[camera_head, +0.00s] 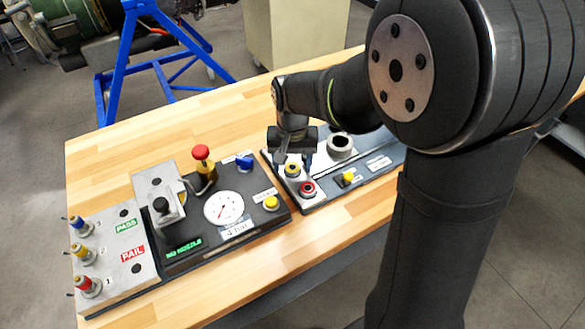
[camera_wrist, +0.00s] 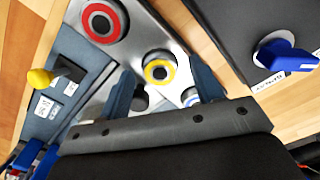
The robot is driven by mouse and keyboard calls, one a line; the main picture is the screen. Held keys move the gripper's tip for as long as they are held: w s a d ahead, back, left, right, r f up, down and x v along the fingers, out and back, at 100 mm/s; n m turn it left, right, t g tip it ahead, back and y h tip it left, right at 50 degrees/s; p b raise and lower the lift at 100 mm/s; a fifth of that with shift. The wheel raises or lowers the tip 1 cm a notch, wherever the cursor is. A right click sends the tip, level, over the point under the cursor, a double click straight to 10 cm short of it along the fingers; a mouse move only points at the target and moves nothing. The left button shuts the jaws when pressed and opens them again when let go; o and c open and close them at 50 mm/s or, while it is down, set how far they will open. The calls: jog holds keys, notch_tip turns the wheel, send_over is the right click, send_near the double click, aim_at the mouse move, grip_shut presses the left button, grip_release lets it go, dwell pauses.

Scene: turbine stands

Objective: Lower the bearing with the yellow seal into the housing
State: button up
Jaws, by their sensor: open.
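The bearing with the yellow seal (camera_head: 292,170) sits in the light metal plate of the right-hand station. In the wrist view the yellow-seal bearing (camera_wrist: 158,68) shows between and just beyond my fingertips. My gripper (camera_head: 293,158) is open above it, and its fingers (camera_wrist: 163,74) stand apart on either side with nothing held. A red-seal bearing (camera_head: 307,188) sits nearer the front edge, also in the wrist view (camera_wrist: 104,20). A blue-ringed bearing (camera_wrist: 190,97) is partly hidden by my finger. A grey round housing (camera_head: 340,147) stands at the right on the same station.
A yellow knob (camera_head: 348,177) stands in front of the housing. To the left is a black panel with a gauge (camera_head: 223,208), a red-topped valve (camera_head: 201,152) and a blue handle (camera_head: 244,162). A PASS/FAIL plate (camera_head: 122,240) holds several nozzles. Wooden bench is clear behind.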

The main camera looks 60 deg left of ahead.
aim_at(292, 167)
grip_shut()
jog(key=shift+r, duration=0.2)
jog(key=shift+r, duration=0.75)
jog(key=shift+r, duration=0.2)
jog(key=shift+r, duration=2.9)
